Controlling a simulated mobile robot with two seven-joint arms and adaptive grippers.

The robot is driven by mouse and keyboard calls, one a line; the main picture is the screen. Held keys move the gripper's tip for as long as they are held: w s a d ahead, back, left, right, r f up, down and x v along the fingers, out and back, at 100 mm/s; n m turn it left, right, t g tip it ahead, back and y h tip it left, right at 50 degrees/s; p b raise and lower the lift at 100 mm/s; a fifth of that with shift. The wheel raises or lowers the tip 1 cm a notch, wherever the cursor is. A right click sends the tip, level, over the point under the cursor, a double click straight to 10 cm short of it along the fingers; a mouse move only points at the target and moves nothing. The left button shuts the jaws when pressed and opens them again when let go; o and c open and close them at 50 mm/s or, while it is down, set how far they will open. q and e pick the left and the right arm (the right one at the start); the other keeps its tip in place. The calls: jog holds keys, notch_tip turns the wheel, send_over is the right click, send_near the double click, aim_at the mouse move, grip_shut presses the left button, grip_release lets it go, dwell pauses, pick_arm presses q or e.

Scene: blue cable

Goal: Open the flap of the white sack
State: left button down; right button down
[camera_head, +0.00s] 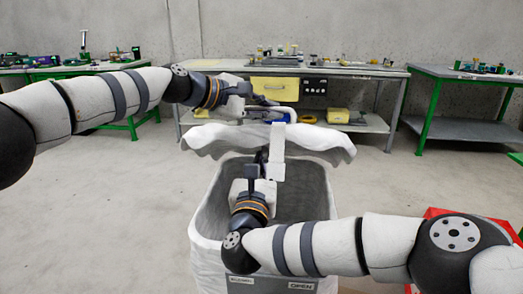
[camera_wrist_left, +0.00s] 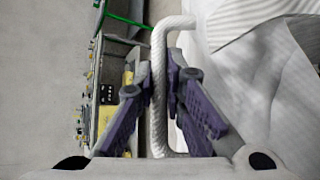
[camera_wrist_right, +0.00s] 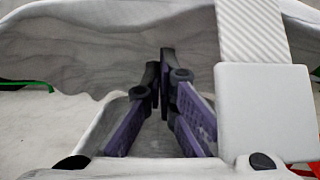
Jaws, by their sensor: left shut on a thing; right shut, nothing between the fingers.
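The white sack (camera_head: 210,262) stands open in front of me, and its grey inside shows. Its flap (camera_head: 215,137) is raised at the far side, with a wavy edge. A white strap (camera_head: 277,140) with a pale square buckle (camera_wrist_right: 265,115) hangs down the flap. My left gripper (camera_head: 278,104) is above the flap, shut on a white handle loop (camera_wrist_left: 158,75). My right gripper (camera_head: 263,156) is shut and empty over the sack's opening, left of the strap and buckle; it shows closely in the right wrist view (camera_wrist_right: 165,62).
A workbench (camera_head: 345,71) with a yellow drawer stands behind the sack, with green-framed tables at left (camera_head: 95,67) and right (camera_head: 470,76). A red object (camera_head: 435,213) is at lower right, partly behind my right arm. The floor at left is clear.

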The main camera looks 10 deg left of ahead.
jog(key=shift+w+r, duration=0.7)
jog(key=shift+r, duration=0.3)
